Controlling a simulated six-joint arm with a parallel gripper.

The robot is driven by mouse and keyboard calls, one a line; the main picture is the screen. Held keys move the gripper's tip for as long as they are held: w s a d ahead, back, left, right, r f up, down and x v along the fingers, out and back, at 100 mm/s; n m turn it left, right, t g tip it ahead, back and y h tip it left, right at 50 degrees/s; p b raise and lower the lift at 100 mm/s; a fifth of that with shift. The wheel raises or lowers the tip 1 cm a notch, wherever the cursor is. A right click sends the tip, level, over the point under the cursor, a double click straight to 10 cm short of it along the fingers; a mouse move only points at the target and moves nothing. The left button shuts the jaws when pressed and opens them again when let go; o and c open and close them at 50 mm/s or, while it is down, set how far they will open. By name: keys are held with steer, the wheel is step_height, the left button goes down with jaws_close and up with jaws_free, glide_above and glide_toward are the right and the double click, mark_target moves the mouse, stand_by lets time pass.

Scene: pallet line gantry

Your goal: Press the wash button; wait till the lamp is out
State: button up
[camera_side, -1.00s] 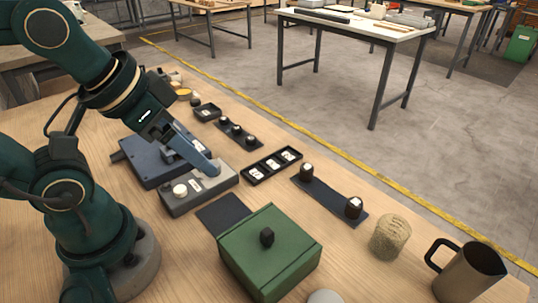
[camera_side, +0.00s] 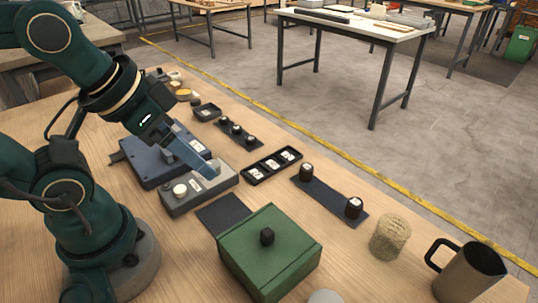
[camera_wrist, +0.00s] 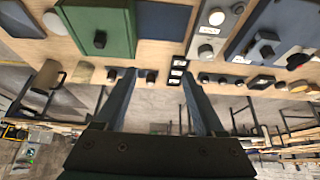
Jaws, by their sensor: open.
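A grey control box (camera_side: 208,184) stands on the wooden bench in front of the blue-grey unit. It has a pale round cap (camera_side: 180,190) at its left end and a small white label. In the wrist view the box (camera_wrist: 208,36) shows the pale cap (camera_wrist: 216,17) and a darker round knob (camera_wrist: 205,51). I cannot tell for sure which is the wash button and which the lamp, or whether a lamp is lit. My gripper (camera_side: 213,172) is open and empty, its fingertips over the box's right end. Contact is unclear. In the wrist view its two fingers (camera_wrist: 157,74) are wide apart.
A green lidded box (camera_side: 270,248) and a dark mat (camera_side: 224,213) lie nearer. A black tray (camera_side: 271,167), a dark strip with two dark pots (camera_side: 330,200), a twine roll (camera_side: 390,237) and a metal jug (camera_side: 468,271) stand to the right.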

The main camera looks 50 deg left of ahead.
jaws_close()
stand_by(1.5)
